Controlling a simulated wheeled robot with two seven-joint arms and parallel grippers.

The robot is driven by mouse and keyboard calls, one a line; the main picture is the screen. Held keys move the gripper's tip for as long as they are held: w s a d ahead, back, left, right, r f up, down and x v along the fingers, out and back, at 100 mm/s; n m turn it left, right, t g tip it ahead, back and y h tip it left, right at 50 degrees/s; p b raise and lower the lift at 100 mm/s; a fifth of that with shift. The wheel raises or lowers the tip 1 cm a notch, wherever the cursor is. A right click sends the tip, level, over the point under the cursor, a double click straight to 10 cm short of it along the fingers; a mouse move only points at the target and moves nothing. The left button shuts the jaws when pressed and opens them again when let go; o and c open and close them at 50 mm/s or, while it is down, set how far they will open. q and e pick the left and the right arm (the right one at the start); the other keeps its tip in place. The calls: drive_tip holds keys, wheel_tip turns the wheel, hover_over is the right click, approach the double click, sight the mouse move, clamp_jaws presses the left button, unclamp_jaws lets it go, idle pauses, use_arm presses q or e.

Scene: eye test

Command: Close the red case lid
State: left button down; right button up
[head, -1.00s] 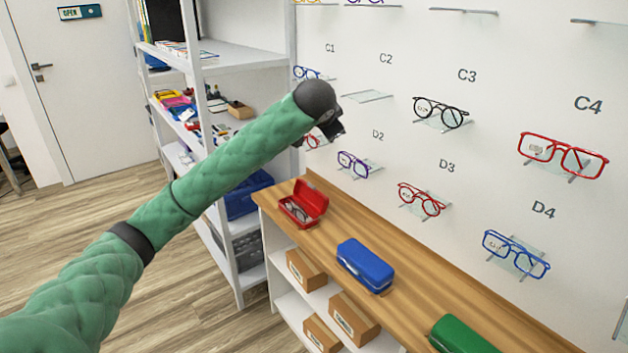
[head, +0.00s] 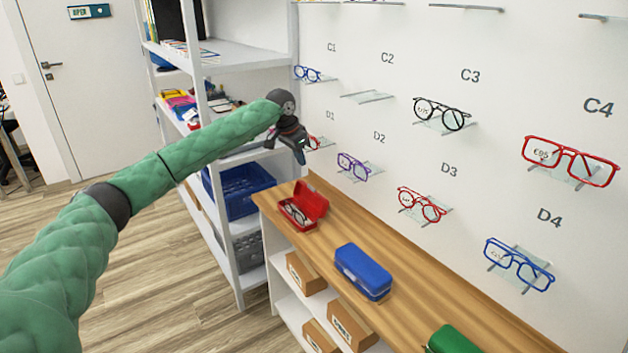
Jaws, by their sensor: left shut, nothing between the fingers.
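The red case (head: 301,222) lies on the wooden counter at its far left end. Its lid (head: 312,199) stands open on the side toward the wall, and a pair of glasses (head: 297,212) lies inside. My left gripper (head: 300,156) is shut and empty. In the picture it is above the red case, apart from it, and points downward. My right gripper is not in view.
A closed blue case (head: 363,270) and a green case (head: 455,341) lie further along the wooden counter (head: 420,300). Glasses, such as the purple pair (head: 353,166), sit on small wall shelves behind. A white shelving unit (head: 228,58) stands left.

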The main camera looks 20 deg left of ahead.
use_arm(q)
hover_over(311, 197)
wheel_tip(311, 197, down, 8)
drive_tip(key=shift+w+a+f+p, duration=0.1)
drive_tip(key=shift+w+p, duration=0.05)
drive_tip(key=shift+p, duration=0.3)
drive_tip(key=shift+w+f, duration=0.1)
drive_tip(key=shift+f, duration=0.35)
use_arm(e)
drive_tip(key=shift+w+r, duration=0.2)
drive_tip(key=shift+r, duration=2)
use_arm(q)
drive_tip(key=shift+f+h, duration=0.1)
drive_tip(key=shift+h, duration=0.2)
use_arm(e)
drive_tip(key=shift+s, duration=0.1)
